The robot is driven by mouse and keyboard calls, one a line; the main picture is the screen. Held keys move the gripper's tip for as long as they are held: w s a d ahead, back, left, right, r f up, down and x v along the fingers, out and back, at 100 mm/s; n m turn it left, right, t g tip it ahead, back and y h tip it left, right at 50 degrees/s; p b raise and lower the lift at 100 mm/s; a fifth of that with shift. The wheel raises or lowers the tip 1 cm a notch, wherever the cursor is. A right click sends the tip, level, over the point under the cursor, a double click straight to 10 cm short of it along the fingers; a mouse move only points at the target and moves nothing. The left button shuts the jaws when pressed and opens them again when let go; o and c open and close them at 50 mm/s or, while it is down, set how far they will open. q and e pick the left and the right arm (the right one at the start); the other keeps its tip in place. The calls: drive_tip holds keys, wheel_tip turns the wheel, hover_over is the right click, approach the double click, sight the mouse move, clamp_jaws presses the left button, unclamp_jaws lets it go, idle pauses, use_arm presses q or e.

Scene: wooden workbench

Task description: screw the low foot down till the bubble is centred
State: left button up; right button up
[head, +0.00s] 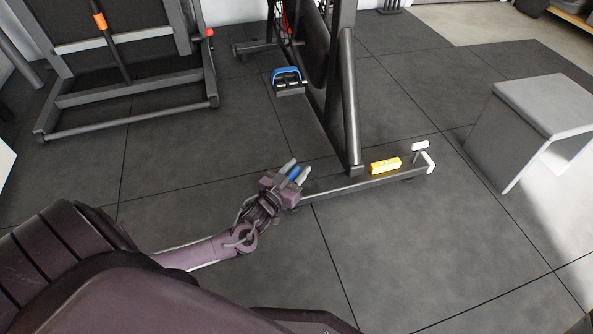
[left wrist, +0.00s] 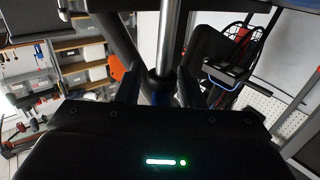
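A yellow spirit level (head: 385,165) lies on the bike's low floor bar (head: 345,186), toward its right end. The bubble is too small to read. A white knob (head: 420,146) stands at that right end, by a white end cap. My left gripper (head: 294,172) is at the left end of the bar, its fingers apart with something blue between them. The fingers hide most of that end, so the foot there cannot be made out. In the left wrist view the fingers (left wrist: 158,88) stand apart, with a metal post (left wrist: 170,35) beyond the gap. My right gripper is not in view.
The dark bike frame (head: 350,100) rises from the bar, with a blue and black pedal (head: 289,80) on its left. A grey bench (head: 545,105) stands at the right. A grey rack frame (head: 130,95) stands at the back left. The tiled floor in front is clear.

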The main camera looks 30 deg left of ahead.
use_arm(q)
clamp_jaws()
drive_tip(key=shift+h, duration=0.3)
drive_tip(key=shift+m+h+p, duration=0.35)
drive_tip(key=shift+m+h, duration=0.35)
drive_tip(key=shift+h, duration=0.1)
drive_tip(key=shift+d+m+g+h, duration=0.15)
drive_tip(key=shift+m+g+h, duration=0.15)
drive_tip(key=shift+m+h, duration=0.7)
drive_tip(key=m+h, duration=0.1)
drive_tip(key=g+h, duration=0.1)
drive_tip(key=h, duration=0.1)
drive_tip(key=shift+s+d+f+m+h+b, duration=0.1)
drive_tip(key=shift+d+m+h+b, duration=0.1)
drive_tip(key=shift+m+h+b, duration=0.15)
drive_tip(key=shift+s+d+m+g+h+b, duration=0.1)
drive_tip(key=shift+d+m+g+h+b, duration=0.1)
drive_tip(key=shift+m+g+h+b, duration=0.9)
drive_tip(key=shift+s+m+g+h, duration=0.1)
drive_tip(key=shift+m+g+h, duration=0.25)
drive_tip(key=shift+h, duration=0.3)
